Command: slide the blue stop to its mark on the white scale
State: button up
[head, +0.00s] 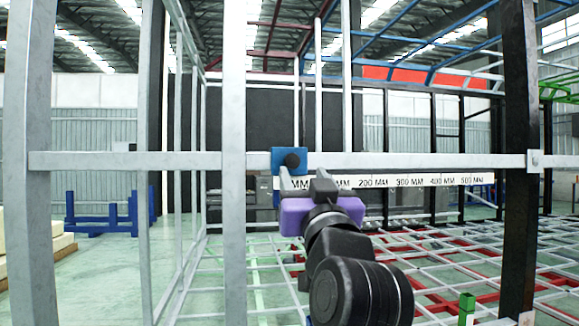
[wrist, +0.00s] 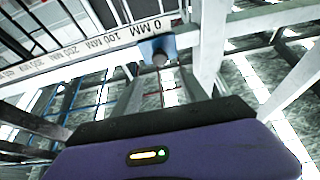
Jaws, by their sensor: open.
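The blue stop (head: 278,157) is a small block with a dark round knob, sitting on a grey horizontal rail. It is at the left, low-number end of the white scale (head: 450,180). In the wrist view the blue stop (wrist: 146,46) is beside the "0 MM" label of the scale (wrist: 88,48). I cannot make out a separate target mark. My purple gripper (head: 303,178) is just below and in front of the stop. Its fingers are open and apart, with the knob in line with the gap (wrist: 160,76). I cannot tell whether they touch it.
The grey rail (head: 410,160) runs right to a small bracket (head: 534,160) on a dark post (head: 518,120). A pale upright (head: 232,100) stands close left of the stop. The rail is clear between stop and bracket. A floor-level grid lies behind.

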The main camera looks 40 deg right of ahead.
aim_at(293, 161)
jog(key=shift+w+f+p+x, duration=0.15)
jog(key=shift+p+x, duration=0.1)
jog(key=shift+x, duration=1.05)
jog(key=shift+f+p+x, duration=0.15)
jog(key=shift+p+x, duration=0.1)
jog(key=shift+x, duration=1.05)
jog(key=shift+w+f+p+x, duration=0.1)
jog(key=shift+p+x, duration=0.15)
jog(key=shift+x, duration=1.05)
grip_shut()
